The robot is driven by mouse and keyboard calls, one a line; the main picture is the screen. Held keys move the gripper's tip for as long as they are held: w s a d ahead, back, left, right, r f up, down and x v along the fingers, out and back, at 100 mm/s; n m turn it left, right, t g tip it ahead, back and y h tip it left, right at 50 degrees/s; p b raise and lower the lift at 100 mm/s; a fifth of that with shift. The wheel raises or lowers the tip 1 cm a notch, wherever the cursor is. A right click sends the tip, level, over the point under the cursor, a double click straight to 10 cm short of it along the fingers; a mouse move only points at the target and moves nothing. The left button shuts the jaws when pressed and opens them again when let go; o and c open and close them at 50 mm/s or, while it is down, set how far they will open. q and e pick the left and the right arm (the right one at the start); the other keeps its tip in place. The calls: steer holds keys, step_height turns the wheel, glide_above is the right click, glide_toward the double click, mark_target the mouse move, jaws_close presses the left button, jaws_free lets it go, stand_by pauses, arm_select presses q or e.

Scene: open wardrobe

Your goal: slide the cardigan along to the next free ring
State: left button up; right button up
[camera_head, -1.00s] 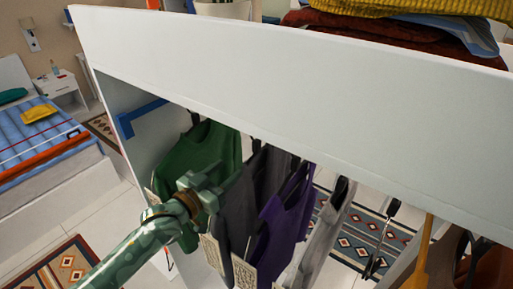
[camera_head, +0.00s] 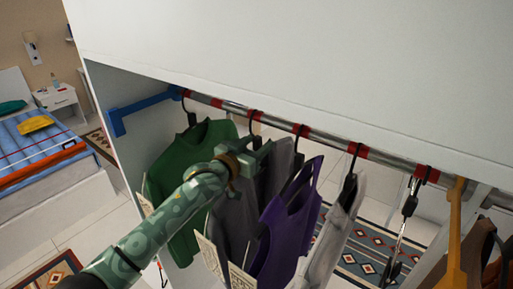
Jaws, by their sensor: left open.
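A metal rail (camera_head: 330,138) with red rings runs under the wardrobe's top. A green garment (camera_head: 185,155) hangs leftmost. A grey garment (camera_head: 235,222) hangs to its right, then a purple top (camera_head: 285,230) and a pale grey garment (camera_head: 332,222). I cannot tell for sure which is the cardigan; the grey one is likely. A red ring (camera_head: 217,102) between the green and grey garments' hooks has no hook at it. My left gripper (camera_head: 262,160) is open in front of the grey garment's upper part, below the rail; contact is unclear. My right gripper is not in view.
A white panel (camera_head: 300,60) covers the top. Farther right hang a clip hanger (camera_head: 405,205) and a yellow-orange hanger (camera_head: 453,235). The garments hang close together. A bed (camera_head: 45,150) stands behind at left.

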arm_select(q)
steer(key=shift+r, duration=0.1)
steer(key=c, duration=1)
steer(key=w+a+b, duration=0.7)
steer(key=a+b, duration=0.3)
steer(key=b, duration=0.2)
steer(key=shift+w+f, duration=0.25)
steer(key=o, duration=0.9)
steer(key=shift+r, duration=0.2)
steer(key=shift+f, duration=0.1)
steer(key=p+v, duration=0.3)
steer(key=v, duration=1.3)
steer(key=shift+s+a, duration=0.15)
steer(key=shift+a, duration=0.05)
